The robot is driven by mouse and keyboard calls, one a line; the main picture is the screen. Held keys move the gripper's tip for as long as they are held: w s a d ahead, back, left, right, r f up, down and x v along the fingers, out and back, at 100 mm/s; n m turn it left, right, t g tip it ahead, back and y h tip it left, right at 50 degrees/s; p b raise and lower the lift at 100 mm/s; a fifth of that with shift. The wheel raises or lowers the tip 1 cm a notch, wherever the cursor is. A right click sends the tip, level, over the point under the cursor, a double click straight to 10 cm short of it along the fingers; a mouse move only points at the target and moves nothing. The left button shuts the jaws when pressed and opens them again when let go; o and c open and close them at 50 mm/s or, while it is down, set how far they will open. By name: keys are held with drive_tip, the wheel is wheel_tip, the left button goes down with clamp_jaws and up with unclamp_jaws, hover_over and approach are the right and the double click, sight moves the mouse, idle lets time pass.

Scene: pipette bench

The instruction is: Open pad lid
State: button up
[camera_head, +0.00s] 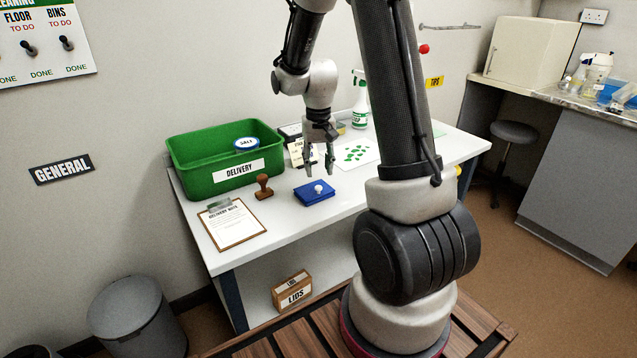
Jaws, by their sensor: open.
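A blue pad (314,197) lies on the white table, and its lid is on it, with a pale round knob (318,188) on top. The lid looks closed. My gripper (319,172) is open and points down just above and slightly behind the knob. Its fingers look empty and apart from the knob, though the exact gap is hard to tell from this view.
A wooden stamp (264,187) and a clipboard (232,224) are left of the pad. A green DELIVERY crate (195,186) stands behind them. A sheet with green marks (371,158) and a spray bottle (361,105) are at the back right. The table (300,228) is clear in front.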

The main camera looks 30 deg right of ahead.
sight(319, 187)
wheel_tip(319, 187, down, 6)
idle(0.4)
clamp_jaws()
